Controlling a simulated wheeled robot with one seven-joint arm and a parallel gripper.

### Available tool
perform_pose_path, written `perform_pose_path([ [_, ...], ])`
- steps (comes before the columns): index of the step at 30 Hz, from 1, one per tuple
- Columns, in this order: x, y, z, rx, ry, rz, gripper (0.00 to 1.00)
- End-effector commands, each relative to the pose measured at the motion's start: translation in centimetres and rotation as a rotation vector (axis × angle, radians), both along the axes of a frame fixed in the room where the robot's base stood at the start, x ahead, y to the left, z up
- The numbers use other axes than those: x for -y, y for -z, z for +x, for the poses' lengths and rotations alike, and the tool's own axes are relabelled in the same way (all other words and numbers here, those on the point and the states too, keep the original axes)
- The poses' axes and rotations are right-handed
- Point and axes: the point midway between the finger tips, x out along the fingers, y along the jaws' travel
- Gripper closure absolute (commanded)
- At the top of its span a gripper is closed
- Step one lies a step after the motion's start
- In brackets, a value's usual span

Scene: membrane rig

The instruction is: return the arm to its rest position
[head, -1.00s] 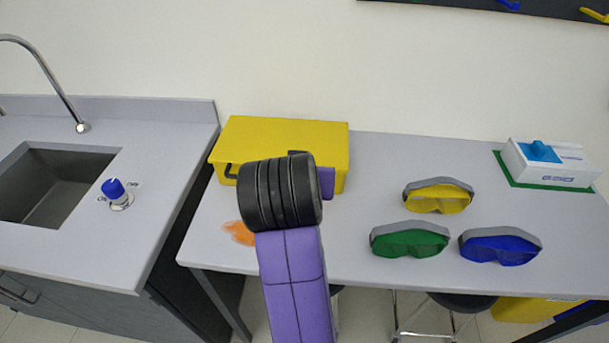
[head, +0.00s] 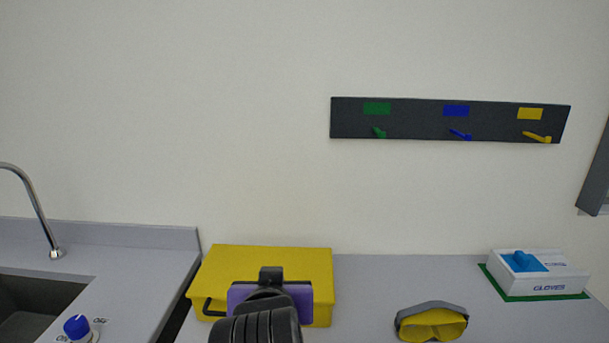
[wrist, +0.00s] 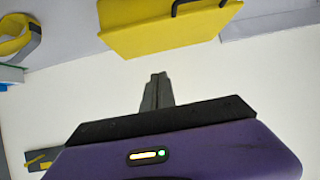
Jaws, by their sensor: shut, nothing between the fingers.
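My gripper (wrist: 158,88) shows in the wrist view as two dark fingers pressed together, shut and empty, beyond my purple wrist housing. The head view shows my black and purple arm at the bottom, in front of the yellow case; the fingers cannot be made out there. The yellow case (head: 262,262) stands on the table against the wall. It also shows at the top of the wrist view (wrist: 165,28), apart from the fingers.
Yellow goggles (head: 432,323) lie on the table (head: 365,290). A glove box (head: 540,272) stands on a green mat at right. A dark rack (head: 450,119) with green, blue and yellow hooks hangs on the wall. A sink with a blue knob (head: 77,327) is at left.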

Motion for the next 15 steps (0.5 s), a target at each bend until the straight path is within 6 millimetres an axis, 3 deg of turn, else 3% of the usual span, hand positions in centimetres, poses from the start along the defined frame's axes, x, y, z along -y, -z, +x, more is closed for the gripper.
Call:
perform_pose_path([
  [2,-0.9,-1.8,0.3,0.105,-0.046,0.008,1.0],
  [6,-0.7,-2.8,0.2,0.273,-0.118,-0.011,1.0],
  [11,1.0,-2.1,-1.2,0.428,-0.186,-0.049,1.0],
  [15,3.4,-0.4,-3.5,0.531,-0.239,-0.079,1.0],
])
